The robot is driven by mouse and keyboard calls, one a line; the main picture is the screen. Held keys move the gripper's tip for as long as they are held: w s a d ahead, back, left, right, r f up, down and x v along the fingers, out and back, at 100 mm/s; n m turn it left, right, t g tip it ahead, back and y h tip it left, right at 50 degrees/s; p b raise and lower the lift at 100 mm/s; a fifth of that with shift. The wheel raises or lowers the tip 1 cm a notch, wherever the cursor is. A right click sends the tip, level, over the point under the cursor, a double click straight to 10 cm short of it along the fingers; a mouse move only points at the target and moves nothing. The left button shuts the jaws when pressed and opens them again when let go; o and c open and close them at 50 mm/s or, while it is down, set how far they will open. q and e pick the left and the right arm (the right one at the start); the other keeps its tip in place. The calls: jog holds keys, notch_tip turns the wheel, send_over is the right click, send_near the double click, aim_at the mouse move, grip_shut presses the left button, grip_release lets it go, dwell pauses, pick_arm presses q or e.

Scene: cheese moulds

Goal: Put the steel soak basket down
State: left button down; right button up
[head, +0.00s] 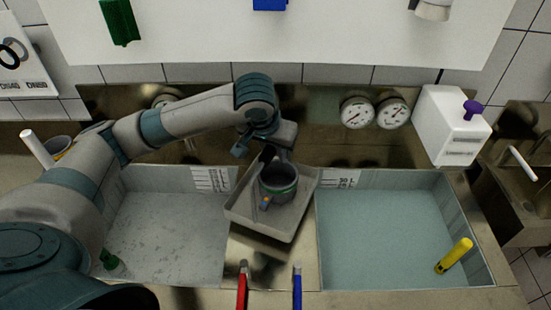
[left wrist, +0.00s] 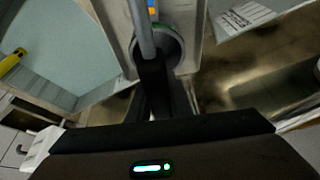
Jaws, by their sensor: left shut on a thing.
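The steel soak basket (head: 279,184) is a small round grey vessel with a green band. It appears in the middle of the head view, over a pale shallow tray (head: 240,212). My left gripper (head: 280,156) comes down on it from behind and is shut on it. In the left wrist view the basket's round rim (left wrist: 178,50) shows just beyond the dark fingers (left wrist: 155,85), with a grey bar across it. I cannot tell whether the basket touches the tray. My right gripper is in neither view.
A left basin (head: 165,240) with a pale grey floor and a right basin (head: 385,235) with bluish liquid flank the tray.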

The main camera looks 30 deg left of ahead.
aim_at(271, 147)
pick_arm(q)
notch_tip(271, 147, down, 3)
jog(key=shift+r+p, duration=0.1)
jog(key=shift+p, duration=0.35)
jog(key=c, duration=1.6)
grip_release()
jog(key=shift+s, duration=0.1)
jog(key=b+v, duration=0.2)
jog(key=v, duration=0.8)
jog(key=shift+r, duration=0.3)
jog(key=shift+s+r, duration=0.3)
jog(key=shift+r, duration=0.3)
